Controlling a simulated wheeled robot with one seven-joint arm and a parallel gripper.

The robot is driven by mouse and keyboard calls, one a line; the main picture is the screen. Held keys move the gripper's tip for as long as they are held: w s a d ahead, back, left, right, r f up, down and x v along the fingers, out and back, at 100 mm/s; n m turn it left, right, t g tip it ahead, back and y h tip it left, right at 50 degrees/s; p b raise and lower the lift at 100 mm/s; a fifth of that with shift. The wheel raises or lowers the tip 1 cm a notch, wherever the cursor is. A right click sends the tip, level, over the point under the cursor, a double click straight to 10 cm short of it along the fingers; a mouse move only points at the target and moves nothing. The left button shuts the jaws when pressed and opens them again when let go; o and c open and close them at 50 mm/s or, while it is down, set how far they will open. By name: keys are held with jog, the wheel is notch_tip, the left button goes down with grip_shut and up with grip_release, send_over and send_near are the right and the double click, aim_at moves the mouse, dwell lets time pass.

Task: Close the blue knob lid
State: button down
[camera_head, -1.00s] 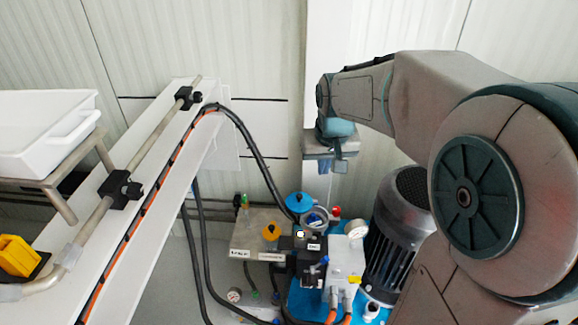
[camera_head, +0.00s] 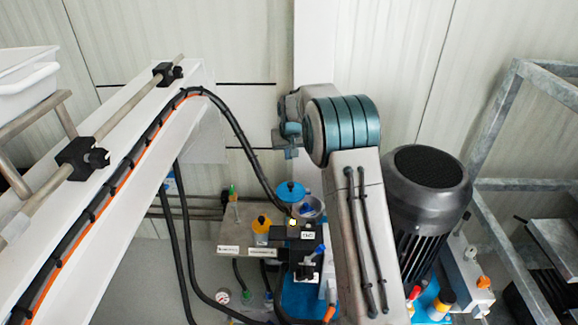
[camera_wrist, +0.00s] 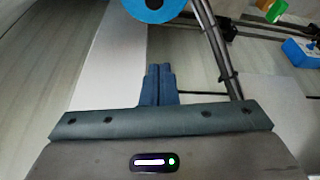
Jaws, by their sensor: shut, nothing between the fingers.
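The blue knob lid (camera_head: 291,191) is a round blue disc on the pump unit, in the middle of the head view. It appears swung aside, standing behind and left of a round metal opening (camera_head: 312,208), which looks uncovered. In the wrist view the lid (camera_wrist: 153,6) shows at the top edge, partly cut off, beyond my fingertips. My gripper (camera_head: 291,153) is above the lid in the head view, apart from it. In the wrist view its two fingers (camera_wrist: 159,70) are together with nothing between them.
A thick black hose (camera_head: 245,140) runs down just left of the lid. A dark motor (camera_head: 425,190) stands at right. A white beam (camera_head: 130,170) fills the left.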

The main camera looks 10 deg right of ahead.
aim_at(291, 188)
jog(key=x, duration=0.2)
jog(key=s+b+x, duration=0.1)
jog(key=x, duration=0.2)
jog(key=s+x, duration=0.1)
jog(key=x, duration=0.2)
jog(key=shift+w+f, duration=0.1)
jog(key=shift+f, duration=0.3)
jog(key=shift+s+f+b, duration=0.1)
jog(key=shift+s+b, duration=0.3)
jog(key=shift+s, duration=0.6)
